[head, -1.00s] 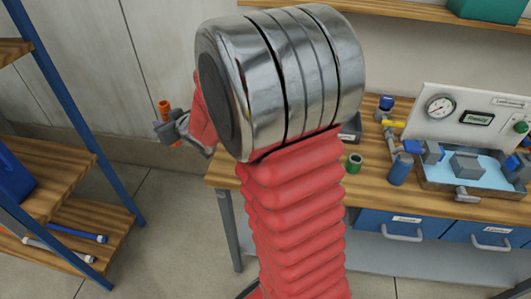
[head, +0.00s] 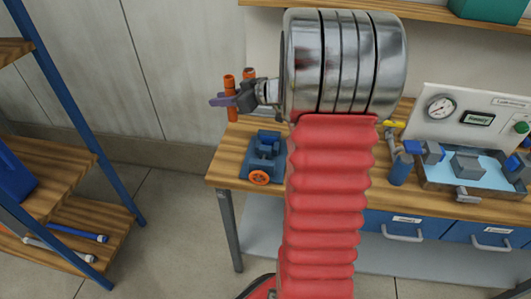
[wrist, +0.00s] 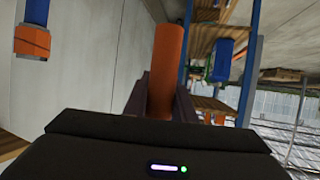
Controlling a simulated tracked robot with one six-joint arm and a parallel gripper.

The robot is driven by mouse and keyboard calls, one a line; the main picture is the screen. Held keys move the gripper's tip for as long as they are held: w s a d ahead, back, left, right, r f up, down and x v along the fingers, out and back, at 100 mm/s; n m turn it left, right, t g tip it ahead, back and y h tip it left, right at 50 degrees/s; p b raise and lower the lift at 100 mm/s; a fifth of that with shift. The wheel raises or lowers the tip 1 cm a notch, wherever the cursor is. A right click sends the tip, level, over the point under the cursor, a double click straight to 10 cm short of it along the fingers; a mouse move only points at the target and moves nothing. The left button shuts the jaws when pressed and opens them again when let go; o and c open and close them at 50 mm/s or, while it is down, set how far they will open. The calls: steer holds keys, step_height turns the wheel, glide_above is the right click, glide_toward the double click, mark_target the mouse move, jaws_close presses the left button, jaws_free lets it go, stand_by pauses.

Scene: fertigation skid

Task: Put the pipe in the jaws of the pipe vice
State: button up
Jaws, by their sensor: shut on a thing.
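The orange pipe (head: 231,98) is held upright in my gripper (head: 236,99), high above the left end of the bench. The pipe also shows in the wrist view (wrist: 168,70), standing between the dark fingers of my gripper (wrist: 160,98), which are shut on it. The blue pipe vice (head: 267,146), with an orange handwheel, stands on the bench below and a little right of the pipe, apart from it. Nothing shows in its jaws, though their opening is hard to make out at this size.
The wooden bench (head: 228,168) carries a gauge panel (head: 462,116) and a blue-lined tray (head: 475,184) at right. A shelf rack (head: 85,180) stands at left, with clear floor between. An orange-topped thing (head: 249,73) shows just behind the pipe. My arm hides the bench middle.

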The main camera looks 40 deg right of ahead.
steer(key=n+y, duration=0.1)
glide_above(258, 142)
step_height(258, 142, down, 2)
steer(key=shift+f, duration=0.1)
steer(key=shift+f, duration=3.15)
steer(key=shift+f, duration=1.85)
steer(key=shift+f, duration=0.1)
steer(key=o, duration=1)
steer(key=shift+o, duration=0.2)
